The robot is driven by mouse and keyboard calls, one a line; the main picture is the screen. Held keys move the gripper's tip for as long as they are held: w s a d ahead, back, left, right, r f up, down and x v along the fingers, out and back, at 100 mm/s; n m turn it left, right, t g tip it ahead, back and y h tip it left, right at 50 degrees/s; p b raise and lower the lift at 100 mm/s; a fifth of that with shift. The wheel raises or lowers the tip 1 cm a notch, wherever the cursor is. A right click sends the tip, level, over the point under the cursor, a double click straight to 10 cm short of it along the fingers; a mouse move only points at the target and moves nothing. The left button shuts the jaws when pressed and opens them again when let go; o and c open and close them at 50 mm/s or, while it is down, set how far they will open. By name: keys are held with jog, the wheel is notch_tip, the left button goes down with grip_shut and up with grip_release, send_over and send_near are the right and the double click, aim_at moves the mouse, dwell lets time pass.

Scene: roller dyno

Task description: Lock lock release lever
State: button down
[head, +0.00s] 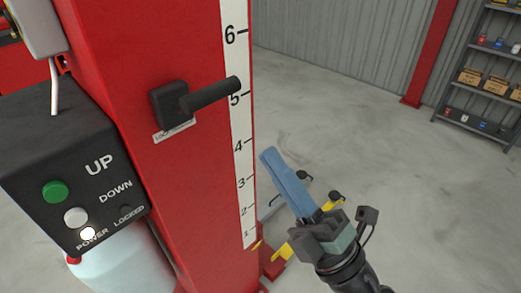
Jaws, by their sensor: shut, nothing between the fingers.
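The lock release lever (209,95) is a dark grey handle on a square base, mounted on the red lift column (150,50). Its handle points to the right and slightly up, reaching over the white number scale near the 5. A small label sits under its base. My gripper (268,156) is to the lower right of the lever, apart from it. Its blue fingers are shut together with nothing between them and point up and to the left.
A black control box (75,165) with UP, DOWN and LOCKED markings is on the column's left. Yellow and red lift parts (284,252) lie low behind my gripper. A shelf with boxes (485,80) stands at the far right.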

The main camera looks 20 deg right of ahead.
jog(key=b+v, duration=0.1)
jog(key=v, duration=0.3)
jog(key=shift+s+f+b, duration=0.1)
jog(key=shift+f+b, duration=0.25)
jog(key=shift+f, duration=0.15)
jog(key=shift+r, duration=0.1)
